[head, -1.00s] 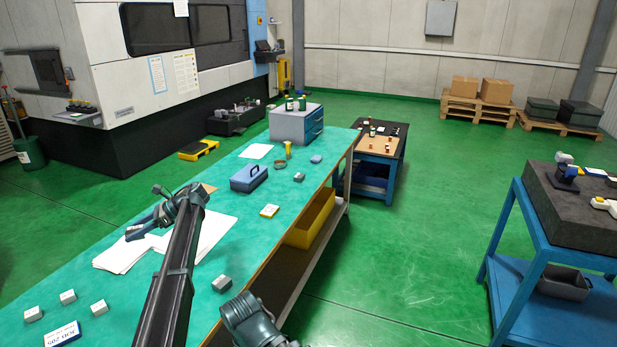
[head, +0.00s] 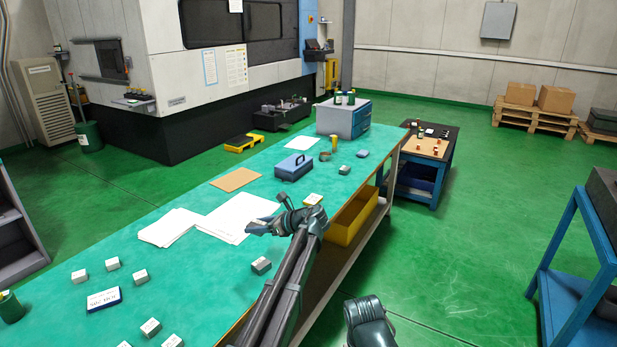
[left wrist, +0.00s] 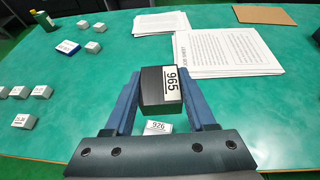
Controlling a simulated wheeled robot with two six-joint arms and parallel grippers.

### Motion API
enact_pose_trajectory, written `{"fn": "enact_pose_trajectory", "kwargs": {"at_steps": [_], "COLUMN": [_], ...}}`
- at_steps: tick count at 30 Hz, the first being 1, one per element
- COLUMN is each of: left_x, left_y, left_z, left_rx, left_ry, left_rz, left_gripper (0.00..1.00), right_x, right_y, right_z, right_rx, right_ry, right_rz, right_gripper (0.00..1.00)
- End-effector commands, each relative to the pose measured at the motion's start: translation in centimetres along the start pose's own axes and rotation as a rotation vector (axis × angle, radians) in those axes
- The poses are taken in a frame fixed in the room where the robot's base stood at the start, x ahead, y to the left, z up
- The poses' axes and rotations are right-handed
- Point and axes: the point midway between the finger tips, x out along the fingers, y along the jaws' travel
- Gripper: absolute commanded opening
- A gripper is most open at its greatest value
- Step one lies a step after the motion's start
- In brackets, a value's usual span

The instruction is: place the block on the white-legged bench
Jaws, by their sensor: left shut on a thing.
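In the left wrist view the block sits between the two blue fingers (left wrist: 160,103). The gripper is over the green top of the long bench (head: 190,275), whose pale legs (head: 393,170) show at its far right side. The block seems to be held above the top; the exact gap is unclear. In the head view the block is hard to make out from the fingers. My right gripper is not in view; only part of my right arm shows at the bottom.
Below the gripper is a grey block labelled 926 (left wrist: 158,127). Paper sheets (head: 238,218), a brown board (head: 236,180), a blue case (head: 294,167) and several small blocks stand on the bench. Blue-legged tables (head: 570,270) are at right. Clear green top lies between the items.

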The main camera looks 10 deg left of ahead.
Motion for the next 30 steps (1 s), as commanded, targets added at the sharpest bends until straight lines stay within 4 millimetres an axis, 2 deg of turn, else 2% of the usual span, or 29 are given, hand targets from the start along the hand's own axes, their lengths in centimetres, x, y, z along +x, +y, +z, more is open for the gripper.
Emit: {"fn": "enact_pose_trajectory", "kwargs": {"at_steps": [1, 3, 9, 12, 18, 26, 30], "left_x": [0.6, 0.8, 0.6, 0.3, -0.1, -0.2, 1.0], "left_y": [4.3, 7.0, 13.0, 14.8, 16.1, 15.9, 15.6], "left_z": [-2.7, -4.3, -8.0, -9.1, -9.9, -9.8, -9.5], "left_rx": [0.024, 0.057, 0.134, 0.159, 0.182, 0.184, 0.183], "left_ry": [-0.001, -0.001, -0.007, -0.01, -0.015, -0.015, -0.014], "left_rz": [-0.055, -0.134, -0.316, -0.375, -0.431, -0.436, -0.432], "left_gripper": [0.0, 0.0, 0.0, 0.0, 0.0, 0.0, 0.0], "right_x": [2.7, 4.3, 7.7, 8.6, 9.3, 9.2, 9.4], "right_y": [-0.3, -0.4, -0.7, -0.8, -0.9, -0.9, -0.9], "right_z": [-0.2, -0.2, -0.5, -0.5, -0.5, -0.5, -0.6], "right_rx": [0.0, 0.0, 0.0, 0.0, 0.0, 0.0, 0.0], "right_ry": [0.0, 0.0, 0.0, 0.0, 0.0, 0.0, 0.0], "right_rz": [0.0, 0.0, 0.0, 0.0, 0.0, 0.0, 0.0], "right_gripper": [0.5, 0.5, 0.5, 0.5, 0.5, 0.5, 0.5]}}
